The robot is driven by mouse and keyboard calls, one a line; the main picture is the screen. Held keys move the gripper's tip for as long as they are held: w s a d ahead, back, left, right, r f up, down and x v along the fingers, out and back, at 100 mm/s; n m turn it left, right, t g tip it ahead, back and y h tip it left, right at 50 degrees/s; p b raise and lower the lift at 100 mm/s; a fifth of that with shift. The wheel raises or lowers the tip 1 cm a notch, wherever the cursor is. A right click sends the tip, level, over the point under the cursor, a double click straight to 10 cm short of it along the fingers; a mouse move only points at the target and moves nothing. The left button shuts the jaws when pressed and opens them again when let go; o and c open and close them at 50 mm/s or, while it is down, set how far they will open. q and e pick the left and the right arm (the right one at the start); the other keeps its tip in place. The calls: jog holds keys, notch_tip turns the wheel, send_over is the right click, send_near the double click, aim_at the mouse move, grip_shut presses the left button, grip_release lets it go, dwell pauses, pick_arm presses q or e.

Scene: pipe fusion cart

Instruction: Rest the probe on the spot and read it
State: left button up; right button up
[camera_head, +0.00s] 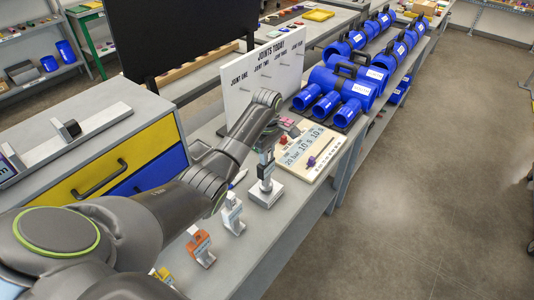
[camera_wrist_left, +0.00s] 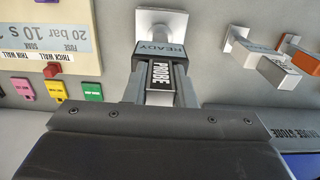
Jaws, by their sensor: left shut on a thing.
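The probe (camera_wrist_left: 159,76), a small block with a black PROBE label, sits between the fingers of my left gripper (camera_wrist_left: 160,88) in the left wrist view. The gripper is shut on it. Just beyond the probe is a grey piece marked READY (camera_wrist_left: 160,52), in line with a white square base (camera_wrist_left: 162,20). In the head view the white base (camera_head: 266,193) stands on the bench with an upright grey piece (camera_head: 266,165) on it. My left gripper (camera_head: 268,150) is small there and partly hidden by my arm. I cannot make out the spot. My right gripper is not in view.
A panel (camera_head: 304,151) reading 20 bar 10 s lies beside the stand, with a red knob (camera_wrist_left: 52,70) and coloured tags. White (camera_head: 232,213) and orange (camera_head: 200,245) stands are close by. A white board (camera_head: 262,75) and blue pipe fittings (camera_head: 345,88) stand farther back.

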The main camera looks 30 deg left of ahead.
pick_arm(q)
jog(key=shift+f, duration=0.55)
dwell(1.0)
jog(key=shift+s+f+p, duration=0.15)
jog(key=shift+p, duration=0.3)
dwell(3.2)
jog(key=o, duration=1)
